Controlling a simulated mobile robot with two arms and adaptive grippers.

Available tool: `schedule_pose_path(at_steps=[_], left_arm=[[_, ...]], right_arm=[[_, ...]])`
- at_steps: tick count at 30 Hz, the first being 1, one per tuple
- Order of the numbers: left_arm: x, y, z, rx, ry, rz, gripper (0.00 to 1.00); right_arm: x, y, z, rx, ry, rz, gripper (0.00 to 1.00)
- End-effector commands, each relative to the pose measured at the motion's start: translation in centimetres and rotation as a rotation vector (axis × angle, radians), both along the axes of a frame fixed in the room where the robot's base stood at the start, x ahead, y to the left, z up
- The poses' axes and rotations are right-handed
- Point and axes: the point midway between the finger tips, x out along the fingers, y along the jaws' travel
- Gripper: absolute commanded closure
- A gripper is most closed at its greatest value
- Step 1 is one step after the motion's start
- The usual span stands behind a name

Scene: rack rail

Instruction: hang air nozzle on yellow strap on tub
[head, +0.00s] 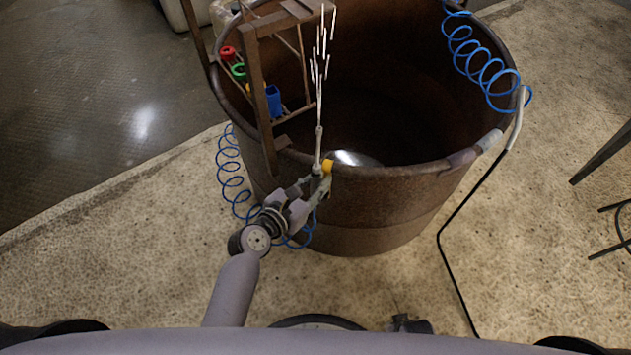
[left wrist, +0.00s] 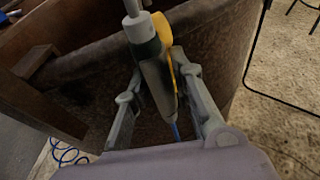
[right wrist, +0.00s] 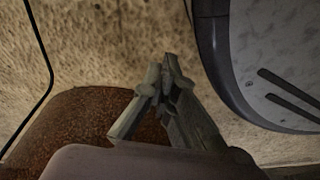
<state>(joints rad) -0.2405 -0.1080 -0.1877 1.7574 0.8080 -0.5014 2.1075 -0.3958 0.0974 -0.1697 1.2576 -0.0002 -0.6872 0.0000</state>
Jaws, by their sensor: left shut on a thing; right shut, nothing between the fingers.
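My left gripper (head: 318,180) is shut on the air nozzle (head: 319,140), just outside the near rim of the brown tub (head: 370,195). The nozzle is a long pale tube pointing up, with a dark body and a yellow piece that appears to be its lever; the body also shows between the fingers (left wrist: 158,85) in the left wrist view. A small yellow bit (head: 248,87), perhaps the yellow strap, shows partly hidden behind the wooden frame, between a green ring (head: 239,71) and a blue holder (head: 273,101). My right gripper (right wrist: 163,85) is shut and empty.
A wooden frame (head: 263,100) stands at the tub's left rim, near the nozzle. A red ring (head: 228,53) is beyond the green one. Blue coiled hoses hang left (head: 232,175) and right (head: 480,65). A black hose (head: 440,240) runs down at right.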

Motion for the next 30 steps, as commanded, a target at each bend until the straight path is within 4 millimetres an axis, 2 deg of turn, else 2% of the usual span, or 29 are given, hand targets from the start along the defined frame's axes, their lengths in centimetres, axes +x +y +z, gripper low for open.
schedule_pose_path(at_steps=[5,16,30], left_arm=[[0.0,0.0,-0.2,-0.001,-0.001,0.0,1.0],[-0.1,0.0,-0.9,0.0,0.0,0.0,1.0],[-0.2,0.1,-1.6,-0.001,0.001,-0.001,1.0]], right_arm=[[-0.1,0.0,-0.1,0.0,0.007,0.0,1.0],[1.6,0.6,1.1,0.007,-0.014,0.001,1.0],[1.7,0.7,2.1,0.007,-0.007,-0.005,1.0]])
